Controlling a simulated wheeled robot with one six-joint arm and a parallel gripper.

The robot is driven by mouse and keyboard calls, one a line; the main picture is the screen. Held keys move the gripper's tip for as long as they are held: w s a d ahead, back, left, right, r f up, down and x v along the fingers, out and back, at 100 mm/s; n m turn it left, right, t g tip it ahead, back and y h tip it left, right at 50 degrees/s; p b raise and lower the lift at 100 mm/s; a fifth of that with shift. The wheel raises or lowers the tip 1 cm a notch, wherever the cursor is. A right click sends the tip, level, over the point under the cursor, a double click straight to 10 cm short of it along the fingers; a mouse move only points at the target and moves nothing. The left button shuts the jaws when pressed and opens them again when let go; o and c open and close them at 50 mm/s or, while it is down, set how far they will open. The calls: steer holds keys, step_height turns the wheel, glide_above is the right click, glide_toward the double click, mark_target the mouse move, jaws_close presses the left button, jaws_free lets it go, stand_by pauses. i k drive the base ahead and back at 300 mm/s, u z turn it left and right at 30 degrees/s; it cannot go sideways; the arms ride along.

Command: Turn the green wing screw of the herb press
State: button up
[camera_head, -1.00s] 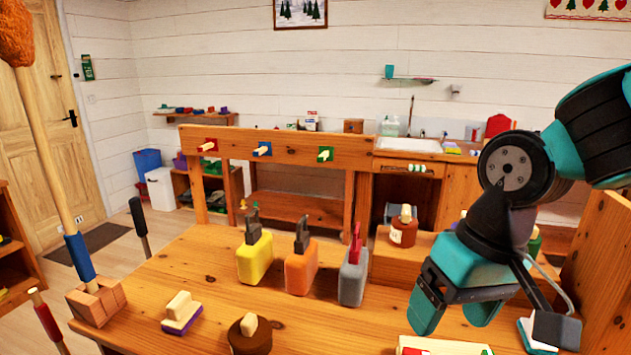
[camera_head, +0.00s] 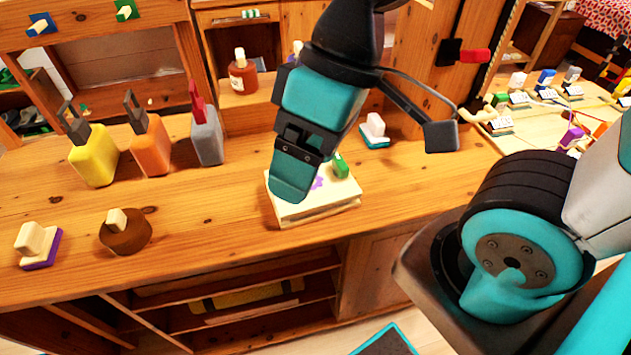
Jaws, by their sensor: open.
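What looks like the herb press (camera_head: 318,207) is a flat cream block with a purple mark on top, at the front edge of the wooden bench. A small green piece (camera_head: 340,166), which looks like the wing screw, stands at its back right. My gripper (camera_head: 296,177) points down over the left part of the press, to the left of the green piece. It is open, and I see nothing held in it. The near teal finger covers part of the press and hides the other finger. I cannot tell whether the fingertip touches the press.
On the bench (camera_head: 185,215) stand yellow (camera_head: 94,160), orange (camera_head: 152,147) and grey (camera_head: 207,142) bottles, a round brown block (camera_head: 125,235) and a purple-based block (camera_head: 38,248) at left. A teal-based white block (camera_head: 375,130) stands behind the press. Bench space left of the press is clear.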

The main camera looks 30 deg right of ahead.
mark_target(340, 170)
steer(key=u, duration=1)
steer(key=k, duration=0.9)
steer(key=z, duration=0.9)
steer(key=i, duration=0.5)
steer(key=z, duration=0.1)
